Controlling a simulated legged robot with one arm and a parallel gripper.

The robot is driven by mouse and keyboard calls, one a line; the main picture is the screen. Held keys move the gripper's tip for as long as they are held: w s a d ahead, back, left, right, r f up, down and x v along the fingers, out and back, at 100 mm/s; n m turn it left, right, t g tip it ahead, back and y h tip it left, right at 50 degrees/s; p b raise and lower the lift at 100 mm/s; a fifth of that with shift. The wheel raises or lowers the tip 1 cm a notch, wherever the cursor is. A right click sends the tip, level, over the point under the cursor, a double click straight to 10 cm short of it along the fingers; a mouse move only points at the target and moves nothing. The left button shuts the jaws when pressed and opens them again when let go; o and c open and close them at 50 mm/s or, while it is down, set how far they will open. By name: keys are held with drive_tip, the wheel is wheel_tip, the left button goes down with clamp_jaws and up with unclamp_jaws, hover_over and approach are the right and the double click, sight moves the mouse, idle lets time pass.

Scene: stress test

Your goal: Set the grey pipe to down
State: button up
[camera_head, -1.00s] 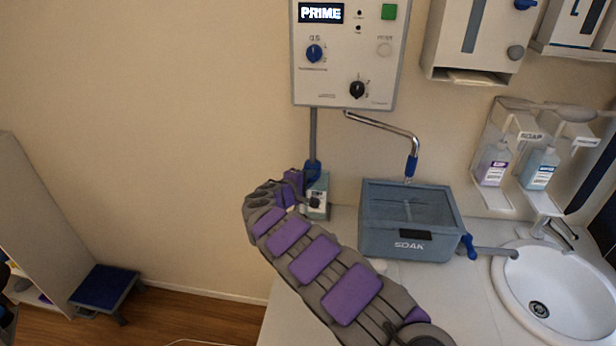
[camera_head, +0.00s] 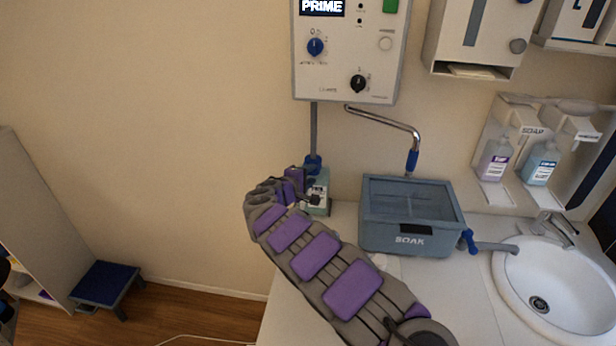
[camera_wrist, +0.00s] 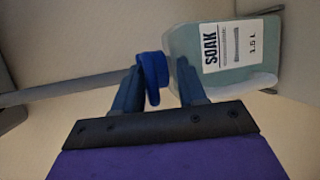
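The grey pipe (camera_head: 313,130) hangs from the underside of the control box and ends in a blue collar (camera_head: 313,164) above the SOAK bottle (camera_head: 319,192). In the wrist view the grey pipe (camera_wrist: 75,88) runs in from the left to the blue collar (camera_wrist: 153,78), which lies between my fingers beside the SOAK bottle (camera_wrist: 225,60). My gripper (camera_wrist: 159,66) is open around the collar; the left finger is close to it and a gap shows at the right finger. In the head view my gripper (camera_head: 292,183) is at the bottle's left, its fingertips mostly hidden.
The control box (camera_head: 350,50) reads PRIME. A chrome spout (camera_head: 385,121) with a blue sleeve hangs over the grey SOAK basin (camera_head: 408,240). A sink (camera_head: 560,295) is at the right, below two dispenser bottles. A blue-topped stool (camera_head: 105,284) stands on the floor left.

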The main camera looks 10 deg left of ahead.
drive_tip(key=shift+d, duration=0.1)
drive_tip(key=p+v, duration=0.3)
drive_tip(key=v, duration=1.4)
drive_tip(key=shift+a, duration=0.25)
